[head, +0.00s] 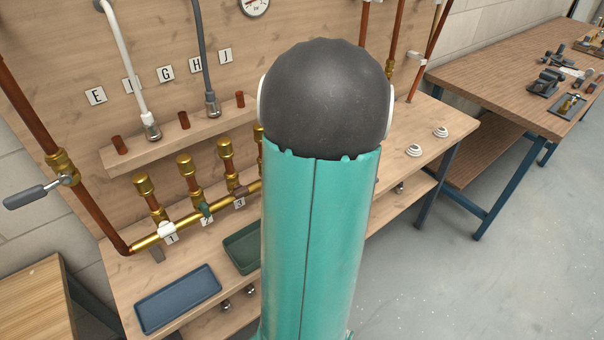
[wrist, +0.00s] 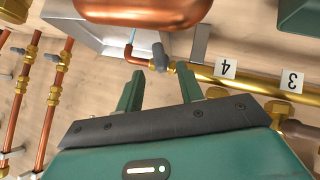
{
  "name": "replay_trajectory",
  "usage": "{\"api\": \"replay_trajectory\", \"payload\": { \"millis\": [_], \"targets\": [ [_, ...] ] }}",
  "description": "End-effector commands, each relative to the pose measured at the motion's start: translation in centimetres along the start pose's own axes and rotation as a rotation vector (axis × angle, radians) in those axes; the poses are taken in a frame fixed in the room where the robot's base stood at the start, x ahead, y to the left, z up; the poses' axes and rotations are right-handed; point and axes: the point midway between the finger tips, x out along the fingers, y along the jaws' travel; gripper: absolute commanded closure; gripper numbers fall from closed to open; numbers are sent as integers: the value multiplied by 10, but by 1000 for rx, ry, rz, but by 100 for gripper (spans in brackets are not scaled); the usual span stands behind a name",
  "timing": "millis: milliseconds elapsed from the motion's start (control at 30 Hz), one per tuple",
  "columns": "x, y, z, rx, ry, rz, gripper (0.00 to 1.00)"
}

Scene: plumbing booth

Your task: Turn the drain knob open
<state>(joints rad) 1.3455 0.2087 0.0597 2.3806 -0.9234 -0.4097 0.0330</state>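In the wrist view, where the labels appear upside down, a small dark grey knob (wrist: 160,55) sits at the end of the brass manifold (wrist: 245,80), past label 4, beside a copper elbow. I take it to be the drain knob. My gripper (wrist: 158,78) is open, with its two green fingers apart and nothing between them. The knob shows just beyond the fingertips, roughly in line with the gap. I see no contact. In the head view my arm hides this end of the manifold (head: 195,222).
A rounded copper vessel (wrist: 145,8) and a pale metal basin (wrist: 88,28) are close to the knob. Vertical copper pipes (wrist: 50,100) stand left in the wrist view. In the head view, a blue tray (head: 178,300) and green tray (head: 243,248) sit on the bench.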

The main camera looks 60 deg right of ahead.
Motion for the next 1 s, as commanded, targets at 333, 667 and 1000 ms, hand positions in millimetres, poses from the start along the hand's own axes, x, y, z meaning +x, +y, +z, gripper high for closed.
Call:
{"api": "replay_trajectory", "payload": {
  "millis": [333,667,1000],
  "targets": [
    [40,-1,-1,-1,-1,-2,63],
    [42,0,-1,-1,0,0,67],
    [42,-1,-1,-3,0,2,98]
  ]
}}
